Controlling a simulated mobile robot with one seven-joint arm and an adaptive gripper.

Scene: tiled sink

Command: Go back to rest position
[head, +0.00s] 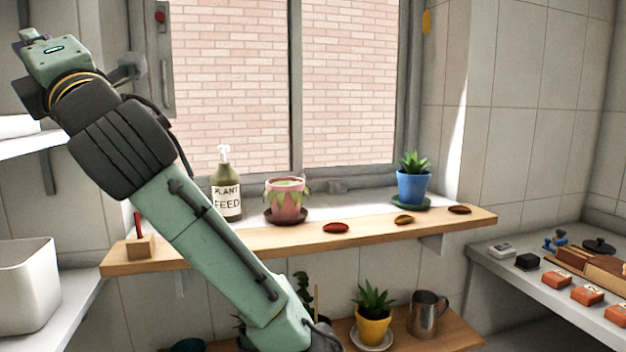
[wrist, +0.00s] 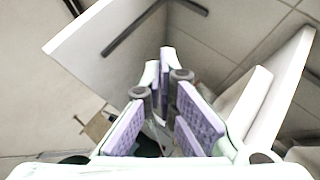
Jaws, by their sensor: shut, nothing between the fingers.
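My gripper (wrist: 163,78) shows in the wrist view with its purple-padded fingers together and nothing between them. It is up near the white wall shelves, with one shelf (wrist: 95,45) at upper left and another (wrist: 287,85) at right. In the head view my green and black arm reaches from the bottom middle to the upper left. The fingers cannot be made out there. The arm hides part of the wooden sill shelf (head: 360,231) and some of what is below it.
A plant feed bottle (head: 226,192), a pink pot (head: 287,201) and a blue pot (head: 412,187) stand by the window. A white bin (head: 27,285) stands at lower left, under a white shelf (head: 30,145). The right counter (head: 515,290) holds several small items.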

